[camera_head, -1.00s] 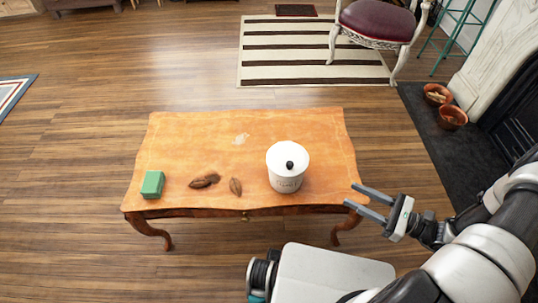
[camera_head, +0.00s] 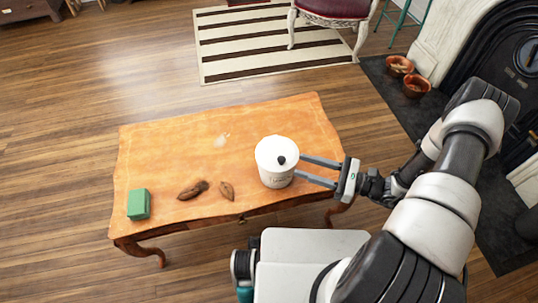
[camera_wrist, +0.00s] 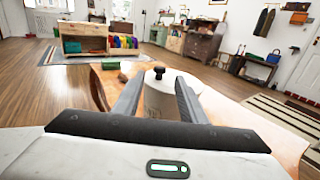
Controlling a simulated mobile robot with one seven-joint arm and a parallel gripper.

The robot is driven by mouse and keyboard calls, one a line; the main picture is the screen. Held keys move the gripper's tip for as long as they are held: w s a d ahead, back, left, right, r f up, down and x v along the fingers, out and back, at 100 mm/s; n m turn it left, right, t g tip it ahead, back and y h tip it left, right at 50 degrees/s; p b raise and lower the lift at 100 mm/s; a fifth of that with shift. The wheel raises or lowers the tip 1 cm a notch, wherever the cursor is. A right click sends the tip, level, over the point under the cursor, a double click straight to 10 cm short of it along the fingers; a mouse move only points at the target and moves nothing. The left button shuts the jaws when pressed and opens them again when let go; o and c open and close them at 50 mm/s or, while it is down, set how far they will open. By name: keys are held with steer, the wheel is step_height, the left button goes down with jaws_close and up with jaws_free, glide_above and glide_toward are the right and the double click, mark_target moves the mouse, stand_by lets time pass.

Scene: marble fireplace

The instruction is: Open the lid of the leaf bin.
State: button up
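The leaf bin (camera_head: 275,170) is a white canister with a white lid (camera_head: 272,151) and a black knob (camera_head: 281,160). It stands upright at the right part of the wooden table, and the lid sits on it. My gripper (camera_head: 303,168) is open and lies level at the bin's right side, its fingers pointing left at it. In the wrist view the bin (camera_wrist: 159,98) shows between the two spread fingers, its black knob above them. I cannot tell whether the fingers touch the bin.
Brown dried leaves or pods (camera_head: 193,190) and a smaller one (camera_head: 227,190) lie left of the bin on the table (camera_head: 165,150). A green box (camera_head: 138,204) stands at the table's left end. The table's back is mostly clear. A chair and fireplace are farther off.

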mark_target(270, 159)
steer(key=b+x, duration=0.1)
steer(key=x, duration=1.1)
steer(key=shift+c, duration=0.3)
jaws_close()
